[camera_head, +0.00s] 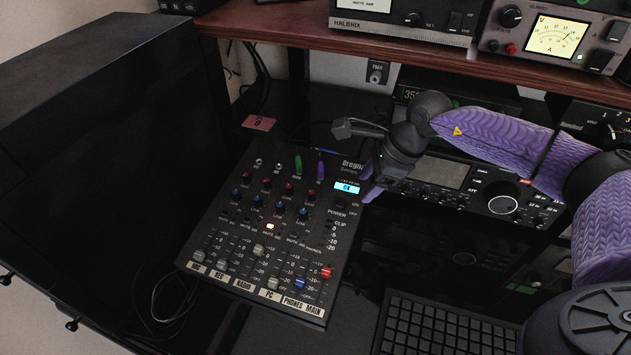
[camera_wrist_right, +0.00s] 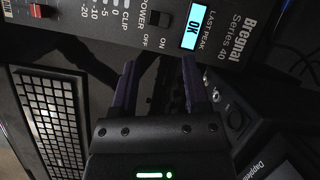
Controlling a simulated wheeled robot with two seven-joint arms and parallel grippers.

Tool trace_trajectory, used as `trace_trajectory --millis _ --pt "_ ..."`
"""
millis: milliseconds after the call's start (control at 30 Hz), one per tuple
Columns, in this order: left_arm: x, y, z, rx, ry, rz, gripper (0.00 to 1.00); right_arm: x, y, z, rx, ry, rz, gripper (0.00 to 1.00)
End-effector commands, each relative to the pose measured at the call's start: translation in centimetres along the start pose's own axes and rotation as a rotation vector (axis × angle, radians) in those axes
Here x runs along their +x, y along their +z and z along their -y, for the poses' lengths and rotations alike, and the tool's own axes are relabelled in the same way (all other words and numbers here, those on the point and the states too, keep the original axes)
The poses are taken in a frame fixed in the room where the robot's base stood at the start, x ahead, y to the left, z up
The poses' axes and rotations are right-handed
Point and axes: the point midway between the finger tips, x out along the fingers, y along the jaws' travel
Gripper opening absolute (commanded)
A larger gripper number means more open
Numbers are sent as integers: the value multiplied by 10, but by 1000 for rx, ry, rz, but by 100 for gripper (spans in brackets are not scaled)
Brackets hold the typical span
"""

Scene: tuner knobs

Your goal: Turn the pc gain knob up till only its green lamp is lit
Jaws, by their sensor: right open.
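The black mixer (camera_head: 345,215) lies tilted below the shelf. Its top row holds small red-capped knobs, and the rightmost, in what looks like the pc column, is the pc gain knob (camera_head: 311,197). The PC label (camera_head: 269,294) is at the mixer's front edge. One pale lamp (camera_head: 270,226) glows mid-panel; I make out no lit green lamp. My right gripper (camera_head: 370,180) is at the mixer's right edge, beside the lit display, apart from the knob. In the wrist view the gripper (camera_wrist_right: 158,75) is open and empty, near the power switch (camera_wrist_right: 160,19). My left gripper is out of view.
Green (camera_head: 298,165) and purple (camera_head: 320,168) plugs stand up along the mixer's back. A radio (camera_head: 440,172) lies behind my right arm. A keyboard (camera_head: 445,325) is at front right, a large black case (camera_head: 90,130) at left. The wooden shelf (camera_head: 290,30) overhangs the back.

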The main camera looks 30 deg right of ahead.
Motion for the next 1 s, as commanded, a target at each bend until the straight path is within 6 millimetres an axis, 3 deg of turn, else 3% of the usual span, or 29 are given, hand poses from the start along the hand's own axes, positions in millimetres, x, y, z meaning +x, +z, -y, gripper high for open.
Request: trace_trajectory --millis 100,333,433,600,967,1000 --pt "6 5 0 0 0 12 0 15 31 7 -5 1 5 59" --pt "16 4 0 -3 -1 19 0 37 76 18 -2 1 2 59" --pt "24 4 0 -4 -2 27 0 59 72 17 1 4 -2 59" --pt "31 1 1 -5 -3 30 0 78 72 17 1 3 -2 59" --pt "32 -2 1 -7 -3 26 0 82 73 18 0 1 -1 59" --pt "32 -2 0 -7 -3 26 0 82 73 18 0 1 -1 51"
